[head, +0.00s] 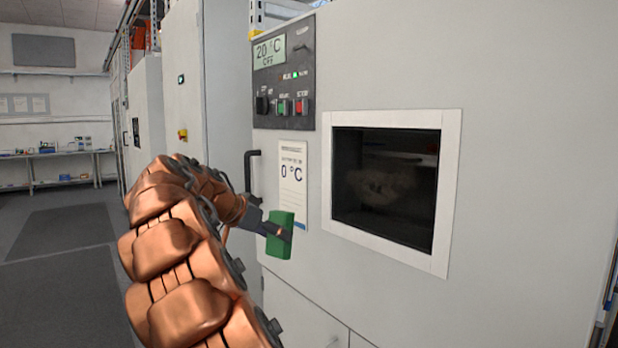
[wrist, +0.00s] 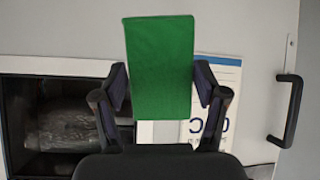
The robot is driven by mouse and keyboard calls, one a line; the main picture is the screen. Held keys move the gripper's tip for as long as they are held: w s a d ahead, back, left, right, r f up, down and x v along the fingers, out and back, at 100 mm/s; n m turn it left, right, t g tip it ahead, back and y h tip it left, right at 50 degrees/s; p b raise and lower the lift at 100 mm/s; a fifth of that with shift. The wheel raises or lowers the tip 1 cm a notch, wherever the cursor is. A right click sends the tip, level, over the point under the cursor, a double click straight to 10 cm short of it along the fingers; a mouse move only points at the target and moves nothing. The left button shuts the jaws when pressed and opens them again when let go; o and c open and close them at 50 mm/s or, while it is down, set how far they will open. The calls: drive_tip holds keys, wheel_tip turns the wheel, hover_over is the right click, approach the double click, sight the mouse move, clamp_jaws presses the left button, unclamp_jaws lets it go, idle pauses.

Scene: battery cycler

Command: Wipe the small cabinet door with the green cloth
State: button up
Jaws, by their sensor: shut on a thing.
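The green cloth (head: 279,235) is a flat block-like pad in front of the cabinet door (head: 290,90). My gripper (head: 268,229) is shut on the cloth. In the wrist view the cloth (wrist: 159,66) stands upright between the two fingers of my gripper (wrist: 160,100). The cloth is close to the door's lower left part, just below the white "0 °C" label (head: 292,180). I cannot tell whether it touches the door. The cloth covers part of the label in the wrist view.
A dark window with a white frame (head: 452,190) is right of the cloth. A black door handle (head: 249,168) is to its left, and a control panel (head: 284,80) with buttons is above. Open floor (head: 60,240) lies at the left.

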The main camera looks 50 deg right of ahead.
sight(345, 185)
drive_tip(key=s+d+r+m+g+h+p, duration=0.1)
drive_tip(key=s+d+r, duration=0.1)
drive_tip(key=s+r, duration=0.3)
drive_tip(key=s+d+r+m+g+h+p, duration=0.1)
drive_tip(key=s+d+r+g+h, duration=0.1)
drive_tip(key=r, duration=0.5)
drive_tip(key=shift+s+d+f+p, duration=0.1)
drive_tip(key=shift+s+d+p, duration=0.3)
drive_tip(key=shift+d, duration=0.55)
drive_tip(key=shift+s+d+f+p, duration=0.1)
drive_tip(key=shift+s+d+p, duration=0.25)
drive_tip(key=shift+d, duration=0.65)
drive_tip(key=shift+s+d+p, duration=0.2)
drive_tip(key=shift+d+p, duration=0.35)
drive_tip(key=shift+d, duration=0.4)
drive_tip(key=shift+s+d, duration=0.3)
drive_tip(key=shift+d, duration=0.65)
